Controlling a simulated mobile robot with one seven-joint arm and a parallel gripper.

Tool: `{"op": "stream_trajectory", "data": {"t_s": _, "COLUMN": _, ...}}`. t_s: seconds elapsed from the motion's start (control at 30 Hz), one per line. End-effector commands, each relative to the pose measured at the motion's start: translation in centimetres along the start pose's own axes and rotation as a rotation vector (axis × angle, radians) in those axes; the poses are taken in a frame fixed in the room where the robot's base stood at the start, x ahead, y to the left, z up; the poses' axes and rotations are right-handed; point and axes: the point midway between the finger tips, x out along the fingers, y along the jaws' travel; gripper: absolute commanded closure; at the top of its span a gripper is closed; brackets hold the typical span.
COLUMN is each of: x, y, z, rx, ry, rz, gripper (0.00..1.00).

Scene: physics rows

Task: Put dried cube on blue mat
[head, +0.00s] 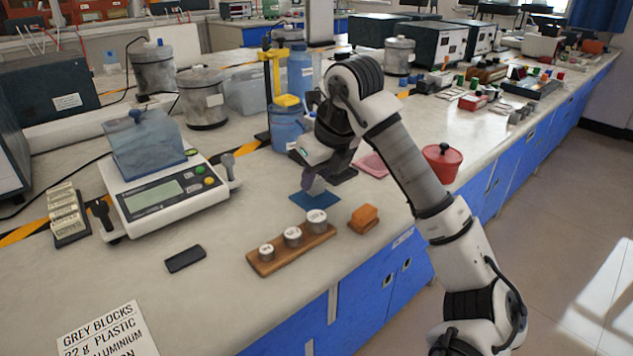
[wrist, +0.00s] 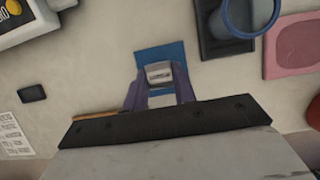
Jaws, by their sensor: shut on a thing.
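A grey cube with a pale, marked top (wrist: 160,73) is held between the two purple fingers of my gripper (wrist: 159,86). The blue mat (head: 303,199) lies flat on the bench under my gripper (head: 313,184), and it also shows in the wrist view (wrist: 146,57). The cube is over the mat in the wrist view, and I cannot tell whether it touches it. In the head view the fingers mostly hide the cube.
A wooden rack (head: 262,267) with three grey weights and an orange block (head: 364,218) stand in front of the mat. A pink tray (head: 372,165) and a red pot (head: 442,163) are to the right. A scale (head: 168,204) is at left.

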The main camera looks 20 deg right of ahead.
Motion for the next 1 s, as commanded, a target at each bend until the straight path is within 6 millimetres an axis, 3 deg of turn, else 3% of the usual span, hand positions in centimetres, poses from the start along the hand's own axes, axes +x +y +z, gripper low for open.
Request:
{"op": "stream_trajectory", "data": {"t_s": 0.1, "x": 1.20, "y": 0.02, "z": -0.52, "rx": 0.000, "ry": 0.000, "rz": 0.001, "gripper": 0.93}}
{"op": "stream_trajectory", "data": {"t_s": 0.47, "x": 1.63, "y": -0.01, "z": -0.71, "rx": 0.000, "ry": 0.001, "rz": -0.001, "gripper": 0.93}}
{"op": "stream_trajectory", "data": {"t_s": 0.5, "x": 1.45, "y": -0.01, "z": -0.63, "rx": 0.000, "ry": 0.001, "rz": -0.001, "gripper": 0.68}}
{"op": "stream_trajectory", "data": {"t_s": 0.63, "x": 1.44, "y": 0.00, "z": -0.62, "rx": 0.000, "ry": 0.001, "rz": 0.000, "gripper": 0.52}}
{"op": "stream_trajectory", "data": {"t_s": 1.0, "x": 0.90, "y": 0.02, "z": -0.37, "rx": 0.000, "ry": 0.000, "rz": 0.001, "gripper": 0.52}}
